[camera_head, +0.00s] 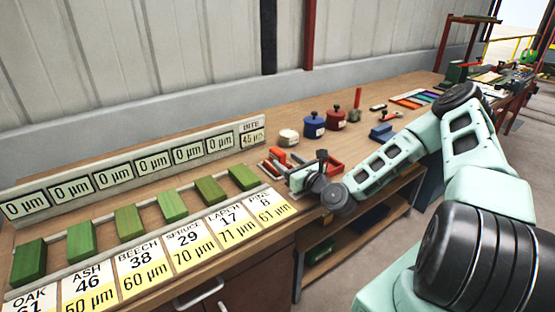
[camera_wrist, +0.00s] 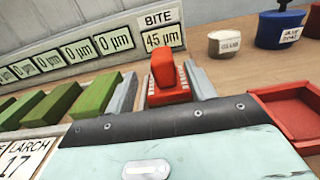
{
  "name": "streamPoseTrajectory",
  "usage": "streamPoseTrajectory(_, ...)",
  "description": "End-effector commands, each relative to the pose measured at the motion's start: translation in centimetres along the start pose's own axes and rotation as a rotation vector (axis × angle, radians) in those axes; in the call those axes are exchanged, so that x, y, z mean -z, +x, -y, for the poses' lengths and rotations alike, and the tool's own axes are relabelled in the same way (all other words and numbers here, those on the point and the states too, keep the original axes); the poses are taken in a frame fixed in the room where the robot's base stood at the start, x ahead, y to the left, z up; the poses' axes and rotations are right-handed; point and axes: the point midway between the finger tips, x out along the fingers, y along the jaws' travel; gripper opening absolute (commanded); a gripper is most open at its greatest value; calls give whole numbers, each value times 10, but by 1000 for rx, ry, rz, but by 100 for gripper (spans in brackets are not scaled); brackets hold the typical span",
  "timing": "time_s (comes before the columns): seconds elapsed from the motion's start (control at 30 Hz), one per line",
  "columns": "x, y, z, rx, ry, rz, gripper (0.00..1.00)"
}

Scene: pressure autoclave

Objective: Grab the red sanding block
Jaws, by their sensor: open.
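The red sanding block (camera_wrist: 165,72) has a raised red grip on a wider ribbed base. It sits on the bench below the BITE display, and in the head view the red block (camera_head: 278,154) shows just beyond my gripper (camera_head: 292,170). In the wrist view, my grey fingers stand open, one at each side of the block, with the block showing between them. I cannot tell whether either finger touches it. The lower part of the block is hidden behind my gripper body.
A red tray (camera_wrist: 288,112) lies close at the right. White (camera_head: 288,137), blue (camera_head: 313,126) and red (camera_head: 336,119) pots stand behind. Green blocks (camera_head: 171,206) line the rack at left, below several displays.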

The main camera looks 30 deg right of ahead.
Motion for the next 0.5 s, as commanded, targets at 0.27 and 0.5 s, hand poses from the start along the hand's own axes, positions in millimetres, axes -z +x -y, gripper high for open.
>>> streamPoseTrajectory(0.27, 0, 22, 1, 0, -2, 0, 55)
streamPoseTrajectory(0.5, 4, 55, 3, 0, -1, 0, 55)
